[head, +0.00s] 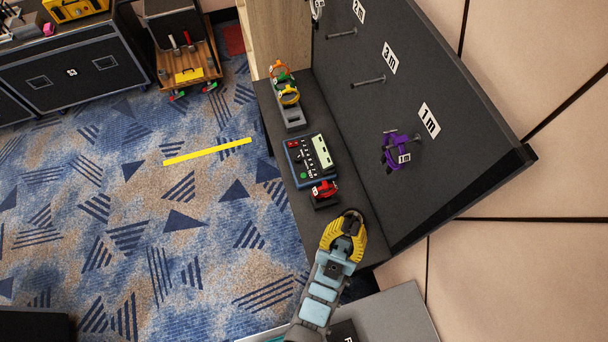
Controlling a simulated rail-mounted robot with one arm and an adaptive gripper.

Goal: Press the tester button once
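The tester (312,160) is a dark blue box on the narrow dark shelf, with a pale green panel along its right side. Its face carries small red and green buttons on the left part; which is the tester button I cannot tell at this size. My gripper (352,214), with yellow fingers, is over the near end of the shelf, below the tester in the picture and apart from it. Its fingertips look drawn together, with nothing visible between them.
A red coiled item on a black stand (324,193) sits between my gripper and the tester. A grey holder (290,113) with orange, green and yellow coils stands beyond. A dark board (420,110) with labelled pegs rises at right; a purple coil (397,152) hangs there.

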